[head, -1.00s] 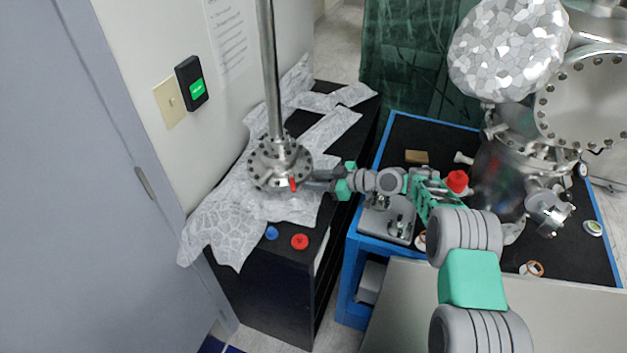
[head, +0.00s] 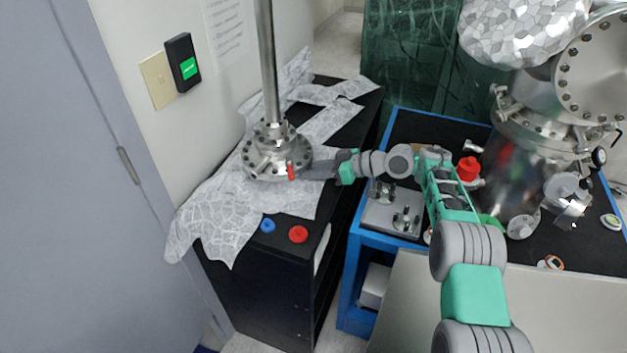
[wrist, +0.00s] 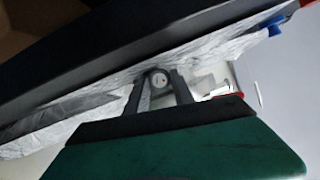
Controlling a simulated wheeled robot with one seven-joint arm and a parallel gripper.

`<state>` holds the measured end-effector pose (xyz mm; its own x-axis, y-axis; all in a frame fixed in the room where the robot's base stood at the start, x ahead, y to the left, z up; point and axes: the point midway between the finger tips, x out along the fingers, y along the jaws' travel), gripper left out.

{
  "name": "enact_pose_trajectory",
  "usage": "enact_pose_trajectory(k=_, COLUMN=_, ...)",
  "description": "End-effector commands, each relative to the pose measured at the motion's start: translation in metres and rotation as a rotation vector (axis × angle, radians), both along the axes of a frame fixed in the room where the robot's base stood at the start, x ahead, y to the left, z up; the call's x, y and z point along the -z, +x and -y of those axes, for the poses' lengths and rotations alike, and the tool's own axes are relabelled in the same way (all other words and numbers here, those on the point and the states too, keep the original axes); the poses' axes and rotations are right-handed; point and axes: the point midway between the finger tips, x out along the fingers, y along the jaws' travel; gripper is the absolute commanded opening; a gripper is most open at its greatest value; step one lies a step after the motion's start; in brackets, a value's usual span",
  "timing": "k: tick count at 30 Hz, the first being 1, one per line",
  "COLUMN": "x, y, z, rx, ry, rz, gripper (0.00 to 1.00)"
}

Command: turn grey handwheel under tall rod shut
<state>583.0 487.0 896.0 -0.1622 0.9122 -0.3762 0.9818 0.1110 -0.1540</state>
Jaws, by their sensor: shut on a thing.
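The tall rod (head: 268,70) rises from a round bolted metal flange (head: 262,166) on the foil-covered black cabinet. My gripper (head: 312,169) reaches in from the right, low beside the flange, next to a small red part (head: 291,172). In the head view the handwheel cannot be made out.
A blue knob (head: 268,226) and a red knob (head: 298,234) lie at the cabinet's front. Crinkled foil (head: 210,220) covers much of its top. To the right stands a blue-edged cart (head: 352,255) with a large metal chamber (head: 515,170). A wall stands close on the left.

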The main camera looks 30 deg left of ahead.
Motion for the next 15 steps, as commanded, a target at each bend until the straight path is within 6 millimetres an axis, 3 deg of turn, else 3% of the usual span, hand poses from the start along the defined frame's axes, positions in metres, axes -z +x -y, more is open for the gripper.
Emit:
enact_pose_trajectory(k=8, x=-0.0018, y=0.0005, z=0.0002, rx=0.001, ry=-0.001, rz=-0.003, gripper=0.00)
enact_pose_trajectory(k=9, x=-0.0018, y=0.0005, z=0.0003, rx=0.001, ry=-0.001, rz=-0.003, gripper=0.31)
enact_pose_trajectory(k=15, x=-0.0012, y=0.0007, z=0.0007, rx=0.002, ry=-0.002, rz=-0.003, gripper=0.47)
